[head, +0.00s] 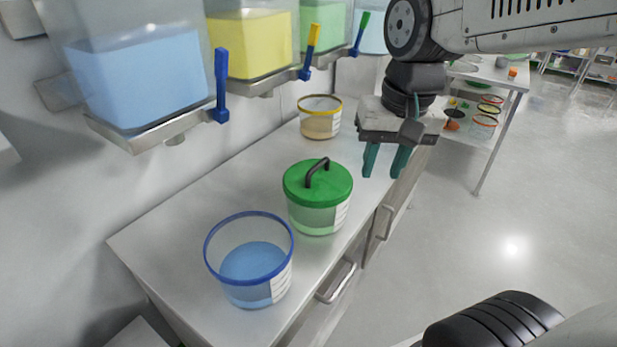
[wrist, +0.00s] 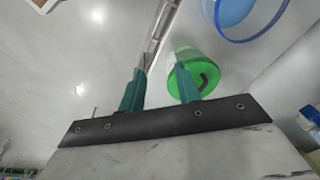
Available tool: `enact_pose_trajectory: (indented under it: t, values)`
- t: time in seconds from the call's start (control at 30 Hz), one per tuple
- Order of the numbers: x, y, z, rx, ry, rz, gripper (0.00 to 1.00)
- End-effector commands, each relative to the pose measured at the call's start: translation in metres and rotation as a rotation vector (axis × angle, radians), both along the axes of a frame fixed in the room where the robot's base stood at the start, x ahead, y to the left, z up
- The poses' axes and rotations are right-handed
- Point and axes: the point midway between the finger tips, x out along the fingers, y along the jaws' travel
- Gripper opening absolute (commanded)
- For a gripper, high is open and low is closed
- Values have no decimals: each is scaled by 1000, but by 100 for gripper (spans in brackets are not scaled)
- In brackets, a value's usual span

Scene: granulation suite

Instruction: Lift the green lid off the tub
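The tub (head: 318,217) stands on the counter between two other tubs, with pale green contents and a white label. The green lid (head: 307,191) sits on top of it and has a dark arched handle (head: 318,172). My gripper (head: 383,172) hangs to the right of and behind the lid, apart from it, with its two teal fingers spread and nothing between them. In the wrist view the green lid (wrist: 186,80) shows beyond the right finger, which partly overlaps it. The gripper (wrist: 160,82) is open there too.
An open tub with a blue rim (head: 249,262) stands in front, and a yellow-rimmed tub (head: 320,118) stands behind. Hoppers with coloured levers (head: 221,88) hang over the counter's left side. Drawer handles (head: 337,283) stick out from the counter front.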

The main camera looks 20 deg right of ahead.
Motion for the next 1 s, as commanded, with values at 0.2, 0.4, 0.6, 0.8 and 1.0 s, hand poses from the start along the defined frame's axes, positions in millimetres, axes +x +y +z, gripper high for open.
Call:
enact_pose_trajectory:
  t: [0.2,0.4,0.6,0.8,1.0]
  values:
    - [107,11,-21,82,13,-303,33]
    - [175,12,-49,137,20,-522,33]
    - [202,11,-66,159,21,-617,33]
    - [207,12,-87,161,23,-628,33]
    - [210,14,-114,160,25,-628,33]
